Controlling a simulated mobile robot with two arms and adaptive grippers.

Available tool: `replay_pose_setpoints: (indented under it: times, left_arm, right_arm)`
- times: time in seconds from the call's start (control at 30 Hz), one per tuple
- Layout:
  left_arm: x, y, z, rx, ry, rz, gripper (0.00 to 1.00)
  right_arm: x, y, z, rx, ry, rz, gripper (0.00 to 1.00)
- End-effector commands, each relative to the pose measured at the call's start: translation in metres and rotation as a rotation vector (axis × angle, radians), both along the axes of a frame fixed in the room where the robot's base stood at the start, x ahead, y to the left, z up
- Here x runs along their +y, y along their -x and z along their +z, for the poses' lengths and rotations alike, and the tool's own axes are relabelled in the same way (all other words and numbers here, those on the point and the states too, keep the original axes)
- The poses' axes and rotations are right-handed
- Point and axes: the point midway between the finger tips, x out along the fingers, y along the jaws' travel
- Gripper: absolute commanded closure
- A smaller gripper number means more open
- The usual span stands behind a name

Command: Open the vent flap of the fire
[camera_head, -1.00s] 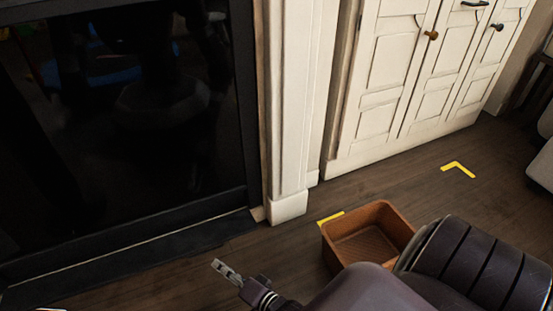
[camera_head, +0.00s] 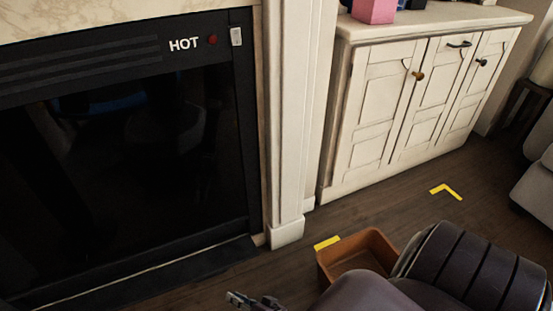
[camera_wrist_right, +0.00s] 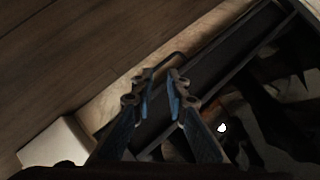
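The fire (camera_head: 130,190) is a black unit with a dark glass front, at the left of the head view. Its top band (camera_head: 80,65) has horizontal slats, the white word HOT, a red knob (camera_head: 212,40) and a small pale tab (camera_head: 236,37). I cannot tell which part is the vent flap. My right gripper (camera_head: 238,299) is low in the head view, in front of the fire's base and well below the slats. In the right wrist view the gripper (camera_wrist_right: 162,80) has its fingers apart with nothing between them. My left gripper is not in view.
A white pillar (camera_head: 288,130) borders the fire. A brown open box (camera_head: 352,255) stands on the floor near my right arm. A white cabinet (camera_head: 400,120) with a pink box (camera_head: 375,10) on top is at right. Wooden floor lies between, with yellow corner marks (camera_head: 327,242).

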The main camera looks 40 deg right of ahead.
Motion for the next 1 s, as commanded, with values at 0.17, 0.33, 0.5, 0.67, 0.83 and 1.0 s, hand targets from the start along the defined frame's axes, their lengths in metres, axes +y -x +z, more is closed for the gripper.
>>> replay_pose_setpoints:
  times: [0.17,0.33,0.5,0.67,0.83,1.0]
  left_arm:
    - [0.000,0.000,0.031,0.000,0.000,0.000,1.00]
    - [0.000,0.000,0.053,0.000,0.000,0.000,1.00]
    - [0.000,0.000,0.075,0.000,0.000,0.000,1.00]
    - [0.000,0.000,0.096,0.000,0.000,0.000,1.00]
    - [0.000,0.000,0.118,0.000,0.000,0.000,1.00]
    - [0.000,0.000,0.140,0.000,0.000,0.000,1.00]
  right_arm:
    - [-0.004,0.013,0.013,0.045,0.064,0.030,0.86]
    - [-0.008,0.026,0.018,0.088,0.124,0.061,0.86]
    - [-0.011,0.040,0.024,0.132,0.182,0.093,0.86]
    - [-0.015,0.054,0.030,0.173,0.235,0.126,0.86]
    - [-0.020,0.069,0.037,0.218,0.291,0.163,0.86]
    - [-0.024,0.086,0.044,0.264,0.344,0.201,0.86]
